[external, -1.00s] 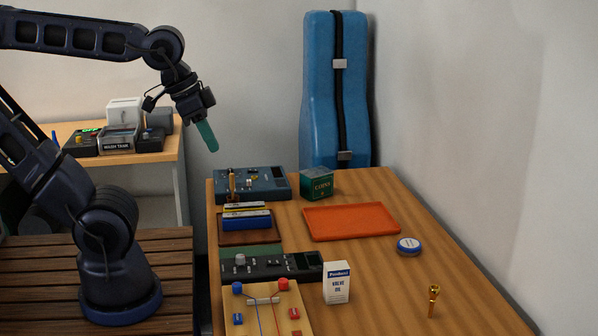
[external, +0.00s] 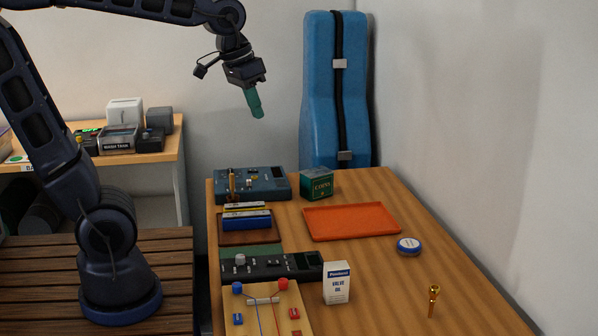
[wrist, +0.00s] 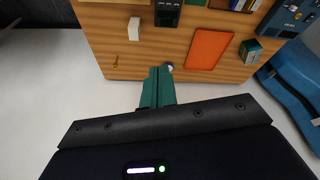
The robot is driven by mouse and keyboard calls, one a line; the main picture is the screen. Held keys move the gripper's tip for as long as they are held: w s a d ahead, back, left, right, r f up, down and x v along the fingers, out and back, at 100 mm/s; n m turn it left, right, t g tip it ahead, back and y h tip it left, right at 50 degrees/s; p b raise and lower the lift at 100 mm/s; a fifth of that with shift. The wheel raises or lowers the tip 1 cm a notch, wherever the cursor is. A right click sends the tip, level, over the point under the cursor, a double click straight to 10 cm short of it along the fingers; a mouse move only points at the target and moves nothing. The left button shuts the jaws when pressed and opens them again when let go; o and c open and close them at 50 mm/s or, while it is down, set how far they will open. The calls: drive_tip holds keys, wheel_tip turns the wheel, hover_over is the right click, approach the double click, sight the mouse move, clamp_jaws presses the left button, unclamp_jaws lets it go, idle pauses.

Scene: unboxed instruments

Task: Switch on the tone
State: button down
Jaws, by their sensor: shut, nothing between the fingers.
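My gripper (external: 254,102) is shut and empty, high above the back of the table near the wall. Its green fingers also show in the wrist view (wrist: 158,88). A dark blue device (external: 258,184) with small knobs and a dark screen sits at the table's back left. A black device (external: 268,266) with a grey knob, smaller controls and a screen lies nearer the front. A wooden board (external: 283,313) with a blue and a red knob and wires is in front of it. I cannot tell which of these makes the tone, nor any switch's position.
Blue-and-white blocks lie on a brown tray (external: 227,239) between the devices. An orange tray (external: 350,222), green coins box (external: 316,183), round tin (external: 408,245), valve oil box (external: 337,284) and brass mouthpiece (external: 433,300) stand rightward. A tall blue case (external: 322,90) stands behind the table.

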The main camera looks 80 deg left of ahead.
drive_tip(key=w+a+n+g, duration=0.1)
drive_tip(key=w+a+n, duration=0.1)
drive_tip(key=w+a, duration=0.45)
drive_tip(key=w+a+n+g, duration=0.15)
drive_tip(key=w+a, duration=0.25)
drive_tip(key=a, duration=0.5)
drive_tip(key=w+a+f+n, duration=0.2)
drive_tip(key=a+f, duration=0.1)
drive_tip(key=a, duration=0.6)
drive_tip(key=w+a+f+n, duration=0.2)
drive_tip(key=a+n, duration=0.1)
drive_tip(key=a, duration=0.6)
drive_tip(key=n+g, duration=0.3)
drive_tip(key=n, duration=0.3)
hover_over(249, 170)
drive_tip(key=w, duration=0.2)
wheel_tip(249, 170, down, 19)
drive_tip(key=shift+w+a+f+t+h, duration=0.1)
drive_tip(key=shift+a+f+t+h, duration=0.05)
drive_tip(key=shift+t+h, duration=0.15)
drive_tip(key=f, duration=0.4)
drive_tip(key=s+f, duration=0.1)
drive_tip(key=f, duration=0.9)
drive_tip(key=shift+s, duration=0.35)
